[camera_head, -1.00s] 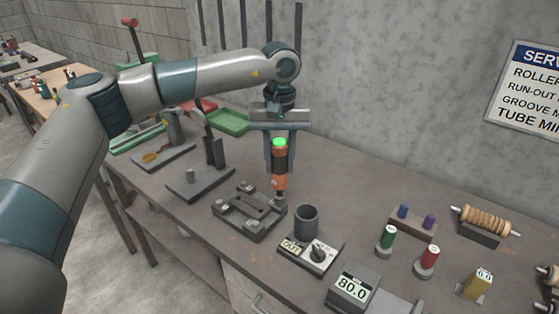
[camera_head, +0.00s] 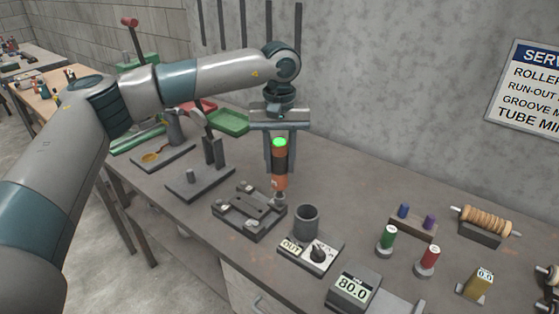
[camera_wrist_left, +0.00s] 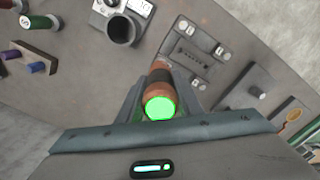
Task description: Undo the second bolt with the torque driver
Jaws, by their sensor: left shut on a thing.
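My left gripper (camera_head: 279,160) is shut on the torque driver (camera_head: 279,181), an orange and black tool with a lit green top. It stands upright, with its tip at the right corner of a dark grey fixture plate (camera_head: 247,219) with several corner bolts. The driver tip meets or is just above the bolt (camera_head: 280,199) there; I cannot tell if they touch. In the left wrist view the driver (camera_wrist_left: 160,98) hides its own tip, and the fixture (camera_wrist_left: 190,55) lies beyond it. My right gripper is not in view.
A dark cup (camera_head: 306,221) stands behind a switch box marked OUT (camera_head: 292,247), close right of the fixture. A display reading 80.0 (camera_head: 354,288) is nearer. Green (camera_head: 387,240) and red (camera_head: 428,260) cylinders stand right. A stand with a post (camera_head: 200,180) is left.

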